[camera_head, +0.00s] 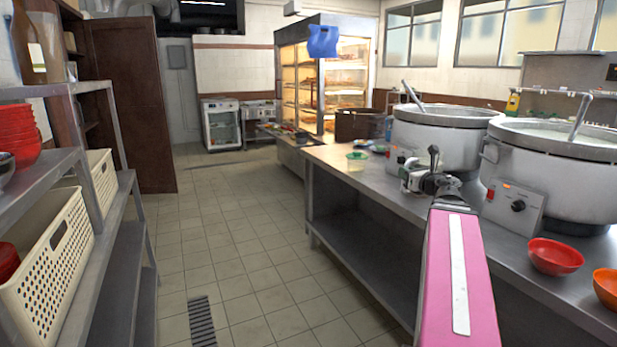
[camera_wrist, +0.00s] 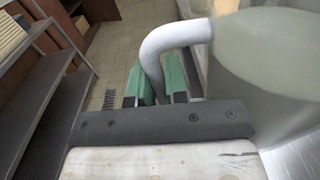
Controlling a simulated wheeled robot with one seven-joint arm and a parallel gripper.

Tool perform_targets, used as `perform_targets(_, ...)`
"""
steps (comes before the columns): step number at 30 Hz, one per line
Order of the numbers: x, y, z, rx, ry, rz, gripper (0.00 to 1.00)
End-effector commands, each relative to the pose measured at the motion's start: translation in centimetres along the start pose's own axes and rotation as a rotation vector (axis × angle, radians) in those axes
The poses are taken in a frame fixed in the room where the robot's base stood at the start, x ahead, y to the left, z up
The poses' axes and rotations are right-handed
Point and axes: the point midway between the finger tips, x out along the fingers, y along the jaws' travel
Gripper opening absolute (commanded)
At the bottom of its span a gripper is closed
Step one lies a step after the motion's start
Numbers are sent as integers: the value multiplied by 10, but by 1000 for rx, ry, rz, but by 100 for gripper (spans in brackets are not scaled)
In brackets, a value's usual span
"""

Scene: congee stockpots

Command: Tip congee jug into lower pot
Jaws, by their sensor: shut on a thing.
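My gripper (camera_wrist: 158,76) has its green fingers shut on the pale curved handle (camera_wrist: 172,36) of the jug in the wrist view. The jug's grey-green translucent body (camera_wrist: 265,70) fills the right side there, cut off by the frame; its contents cannot be made out. Two large white stockpots stand on the counter: a farther pot (camera_head: 440,140) and a nearer pot (camera_head: 548,175), each with a ladle. Pale congee (camera_head: 560,132) shows in the nearer one. I cannot tell which pot is lower.
Shelving (camera_head: 118,235) with a white basket (camera_head: 55,255) stands at left. The tiled floor (camera_head: 245,255) between is clear.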

Motion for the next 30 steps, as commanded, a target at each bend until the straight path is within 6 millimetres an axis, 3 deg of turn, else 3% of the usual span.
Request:
perform_targets(18, 32, 92, -104, 1, -1, 301, 0)
perform_targets(30, 35, 164, -171, 1, -2, 513, 0)
